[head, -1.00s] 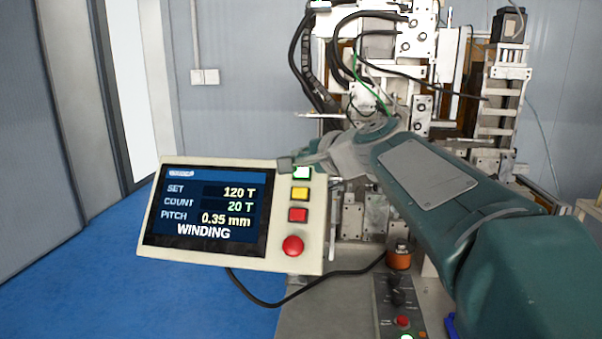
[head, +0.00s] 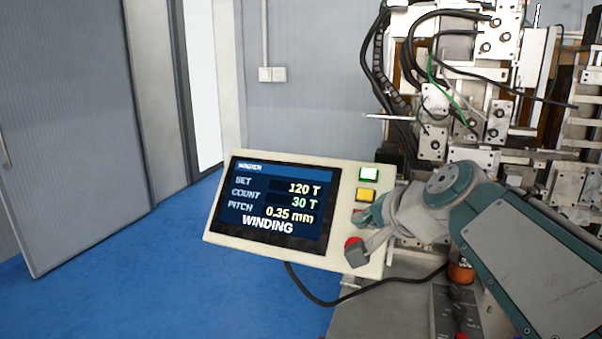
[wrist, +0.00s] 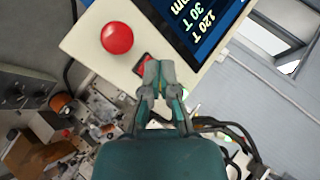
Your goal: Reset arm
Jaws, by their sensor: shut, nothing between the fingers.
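My gripper (wrist: 160,80) is shut and empty in the wrist view, with its fingertips in front of the control panel's button column. In the head view my gripper (head: 366,240) hangs before the lower right part of the panel (head: 222,230), partly covering the red square button and the round red button (head: 352,243). I cannot tell whether it touches the panel. The green button (head: 369,174) is lit, with the yellow button (head: 366,195) below it. The screen (head: 272,203) reads SET 120 T, COUNT 30 T, PITCH 0.35 mm, WINDING.
The coil winder (head: 450,80) with cables and metal blocks stands behind my arm at the right. A copper-coloured spool (head: 461,273) and a small control box (head: 452,305) are below it. A black cable (head: 320,300) hangs under the panel. Blue floor (head: 130,270) is clear at the left.

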